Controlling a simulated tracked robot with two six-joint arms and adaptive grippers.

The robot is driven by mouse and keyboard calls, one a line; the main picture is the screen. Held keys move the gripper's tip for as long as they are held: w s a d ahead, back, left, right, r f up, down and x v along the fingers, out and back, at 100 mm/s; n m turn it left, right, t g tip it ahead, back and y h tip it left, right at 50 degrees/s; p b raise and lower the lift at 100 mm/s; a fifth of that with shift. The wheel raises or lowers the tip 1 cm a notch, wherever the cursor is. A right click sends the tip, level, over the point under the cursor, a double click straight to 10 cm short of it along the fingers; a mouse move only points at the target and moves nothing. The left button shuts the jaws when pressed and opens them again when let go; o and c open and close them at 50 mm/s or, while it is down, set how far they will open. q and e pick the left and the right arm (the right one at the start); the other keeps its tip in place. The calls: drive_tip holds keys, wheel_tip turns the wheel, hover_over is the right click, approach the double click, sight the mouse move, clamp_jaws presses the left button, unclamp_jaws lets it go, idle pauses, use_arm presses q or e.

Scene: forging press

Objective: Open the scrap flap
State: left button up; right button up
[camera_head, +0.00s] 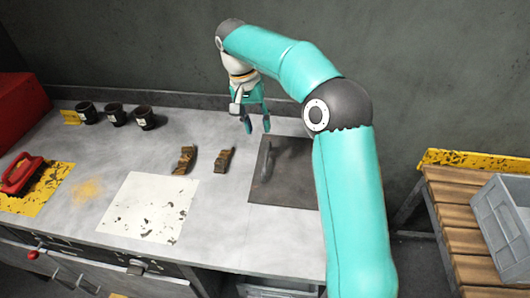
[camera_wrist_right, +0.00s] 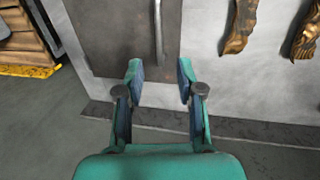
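The scrap flap (camera_head: 284,180) is a dark square plate set in the grey bench top, lying flat and closed. Its bar handle (camera_head: 265,158) runs along its left side; my right arm covers part of its right side. In the right wrist view the flap (camera_wrist_right: 115,40) and its handle (camera_wrist_right: 158,30) show ahead of the fingers. My right gripper (camera_head: 257,128) is open and empty, above the bench at the back, behind the handle; it also shows in the right wrist view (camera_wrist_right: 160,72). My left gripper is not in view.
Two rusty metal pieces (camera_head: 185,160) (camera_head: 224,160) lie left of the flap. A slatted wooden bench (camera_head: 455,220) with a grey crate (camera_head: 507,225) stands right.

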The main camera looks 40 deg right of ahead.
sight(266, 154)
drive_tip(key=f, duration=0.3)
drive_tip(key=s+f, duration=0.1)
drive_tip(key=f, duration=0.2)
drive_tip(key=d+f, duration=0.1)
drive_tip(key=f, duration=0.2)
drive_tip(key=shift+s+d+f, duration=0.1)
drive_tip(key=shift+s+f, duration=0.15)
drive_tip(key=shift+f, duration=0.1)
clamp_jaws()
drive_tip(key=shift+d, duration=0.1)
drive_tip(key=shift+r, duration=0.2)
